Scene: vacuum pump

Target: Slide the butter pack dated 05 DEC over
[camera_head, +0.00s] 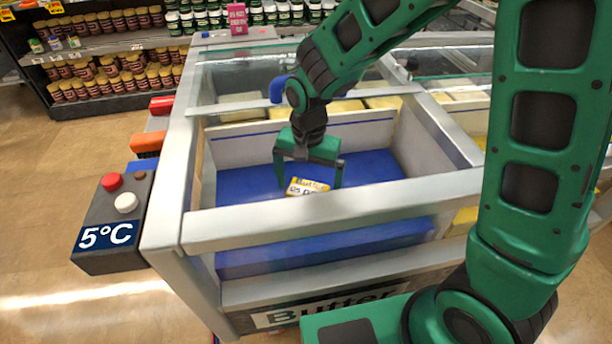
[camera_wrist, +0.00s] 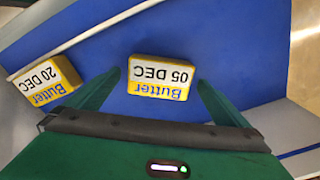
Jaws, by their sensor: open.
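The butter pack dated 05 DEC (camera_wrist: 160,77) is a small yellow and white block lying on the blue floor of the display case. It also shows in the head view (camera_head: 307,188), partly legible. My gripper (camera_wrist: 158,82) is open, with one green finger on each side of this pack and visible gaps between. In the head view my gripper (camera_head: 310,170) reaches down into the case over the pack. A second butter pack, dated 20 DEC (camera_wrist: 47,82), lies to the left in the wrist view, beside a pale wall.
The case's grey front rail (camera_head: 330,208) and pale inner walls (camera_head: 300,142) surround the blue floor (camera_head: 235,200). More yellow packs (camera_head: 347,106) sit in the compartment behind. A control box (camera_head: 112,222) reading 5°C is at the left.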

